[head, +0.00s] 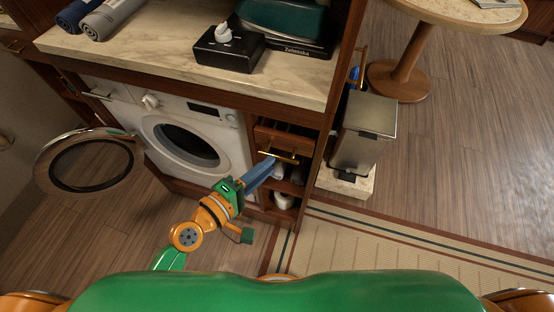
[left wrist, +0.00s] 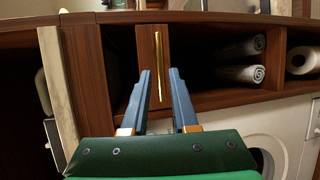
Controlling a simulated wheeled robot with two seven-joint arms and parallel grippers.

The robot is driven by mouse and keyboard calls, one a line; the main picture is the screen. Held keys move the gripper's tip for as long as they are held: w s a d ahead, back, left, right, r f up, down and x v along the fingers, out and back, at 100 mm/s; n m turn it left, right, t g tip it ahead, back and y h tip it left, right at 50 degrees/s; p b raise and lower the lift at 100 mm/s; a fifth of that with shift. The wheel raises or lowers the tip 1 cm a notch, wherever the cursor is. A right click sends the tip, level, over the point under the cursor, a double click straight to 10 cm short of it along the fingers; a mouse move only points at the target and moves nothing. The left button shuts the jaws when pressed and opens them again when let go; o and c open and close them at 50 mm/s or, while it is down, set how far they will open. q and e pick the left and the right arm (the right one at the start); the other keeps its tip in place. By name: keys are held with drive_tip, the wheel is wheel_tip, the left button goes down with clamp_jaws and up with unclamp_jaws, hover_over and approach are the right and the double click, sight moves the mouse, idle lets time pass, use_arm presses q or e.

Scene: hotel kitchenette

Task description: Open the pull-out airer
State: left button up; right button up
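The pull-out airer shows as a narrow wooden front (head: 283,138) with a gold bar handle (head: 286,157), in the cabinet right of the washing machine. In the left wrist view the wooden front (left wrist: 147,48) and its upright-looking gold handle (left wrist: 158,62) are straight ahead. My left gripper (head: 269,163) is at the handle. In the left wrist view its two blue fingers (left wrist: 160,72) are apart, one on each side of the handle's near part, with gaps visible. Whether the airer sits fully in is hard to tell. My right gripper is not in view.
The washing machine (head: 194,135) has its round door (head: 88,166) swung open at left. Shelves below the airer hold rolled towels (left wrist: 241,73) and a white roll (left wrist: 300,60). A pedal bin (head: 363,135) stands right of the cabinet. A woven rug (head: 380,250) covers open floor.

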sight(279, 156)
use_arm(q)
drive_tip(key=x, duration=0.5)
drive_tip(key=shift+w, duration=0.15)
clamp_jaws()
drive_tip(key=shift+f, duration=0.1)
idle(1.0)
